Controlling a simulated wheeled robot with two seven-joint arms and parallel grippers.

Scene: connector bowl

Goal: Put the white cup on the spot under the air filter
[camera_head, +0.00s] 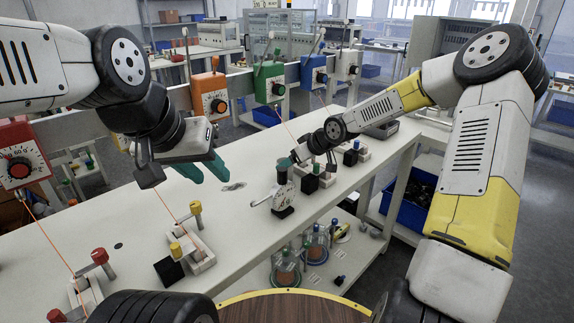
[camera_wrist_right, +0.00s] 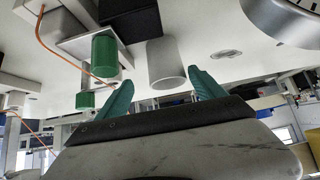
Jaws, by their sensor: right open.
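The white cup (camera_wrist_right: 166,64) shows in the right wrist view, in the gap between the teal fingers of my right gripper (camera_wrist_right: 162,92), which is open. I cannot tell whether they touch it. In the head view the right gripper (camera_head: 298,160) is beside a metal device with a round dial (camera_head: 284,196), which may be the air filter; I cannot make out the cup there. A round dial (camera_wrist_right: 290,16) also shows at the top right of the wrist view. My left gripper (camera_head: 203,170) hangs above the table, its teal fingers apart and empty. The spot is not clearly visible.
The white table (camera_head: 130,240) carries a flat grey oval (camera_head: 233,187) and several connector blocks, such as a white one with a yellow knob (camera_head: 190,250). Coloured dial boxes (camera_head: 210,95) hang along the back rail. Glass jars (camera_head: 286,268) stand on a lower shelf.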

